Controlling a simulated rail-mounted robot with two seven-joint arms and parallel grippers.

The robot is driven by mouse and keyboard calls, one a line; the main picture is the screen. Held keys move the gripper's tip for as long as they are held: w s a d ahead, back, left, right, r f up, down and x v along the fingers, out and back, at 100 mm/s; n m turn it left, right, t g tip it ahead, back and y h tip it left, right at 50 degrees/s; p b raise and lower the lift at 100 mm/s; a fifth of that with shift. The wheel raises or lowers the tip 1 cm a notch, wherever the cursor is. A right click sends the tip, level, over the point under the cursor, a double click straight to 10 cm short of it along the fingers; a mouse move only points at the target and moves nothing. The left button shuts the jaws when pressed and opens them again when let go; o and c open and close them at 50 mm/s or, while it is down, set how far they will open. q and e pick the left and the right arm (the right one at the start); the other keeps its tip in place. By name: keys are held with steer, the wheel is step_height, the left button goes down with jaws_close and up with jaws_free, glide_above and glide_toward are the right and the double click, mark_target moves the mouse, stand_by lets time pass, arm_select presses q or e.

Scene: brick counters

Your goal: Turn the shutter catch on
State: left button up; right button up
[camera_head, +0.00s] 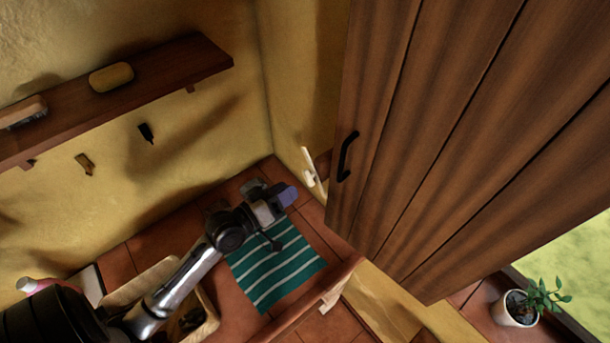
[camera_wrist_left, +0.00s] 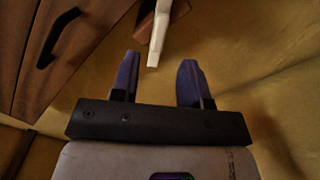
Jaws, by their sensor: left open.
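The shutter catch (camera_head: 308,168) is a pale, narrow lever on the yellow wall, just left of the brown wooden shutter (camera_head: 440,130). In the left wrist view the pale catch (camera_wrist_left: 158,38) hangs down from a brown mount, just beyond the fingertips and nearer the left finger. My left gripper (camera_head: 288,195) is below and left of the catch in the head view. Its two purple fingers (camera_wrist_left: 160,75) are apart with nothing between them. A small gap seems to separate them from the catch. My right gripper is in neither view.
The shutter's black handle (camera_head: 347,156) is right of the catch. Below my gripper lies a green striped cloth (camera_head: 275,272) on the tiled counter. A wooden tray (camera_head: 207,318) is beside my arm. A potted plant (camera_head: 518,308) stands at lower right. A wall shelf (camera_head: 165,75) is at upper left.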

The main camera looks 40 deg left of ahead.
mark_target(311, 176)
arm_select(q)
steer(key=w+d+p, duration=0.1)
steer(key=w, duration=0.5)
steer(key=shift+w, duration=0.15)
jaws_close()
stand_by(0.4)
